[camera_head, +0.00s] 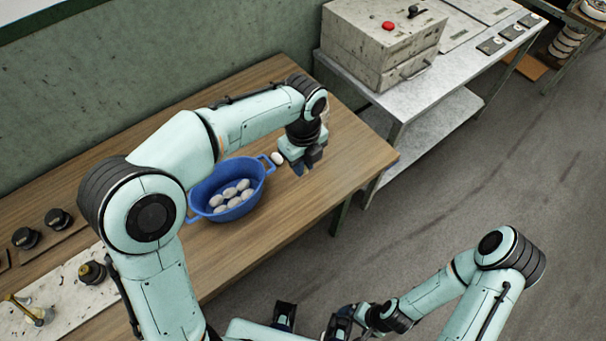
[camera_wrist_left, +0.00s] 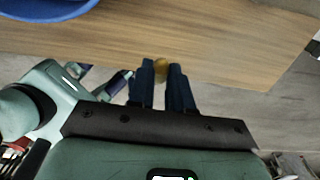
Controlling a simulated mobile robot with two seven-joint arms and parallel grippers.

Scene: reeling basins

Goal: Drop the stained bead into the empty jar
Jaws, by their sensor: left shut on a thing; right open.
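My left gripper (camera_head: 305,165) is over the right part of the wooden table, to the right of the blue basin. In the left wrist view its fingers (camera_wrist_left: 161,72) are shut on a small yellowish-brown bead (camera_wrist_left: 161,68), which shows between the tips. The head view does not clearly show this bead. A whitish oval piece (camera_head: 277,158) shows between the basin's handle and the left gripper. My right gripper (camera_head: 312,318) is open and empty, low in the head view, off the table's front edge. I cannot make out an empty jar in either view.
The blue basin (camera_head: 257,198) holds several whitish oval pieces; its rim shows in the wrist view (camera_wrist_left: 45,12). Dark round items (camera_head: 57,218) sit at the table's left. A metal bench (camera_head: 425,95) with a grey box (camera_head: 380,45) stands beyond the table's right end.

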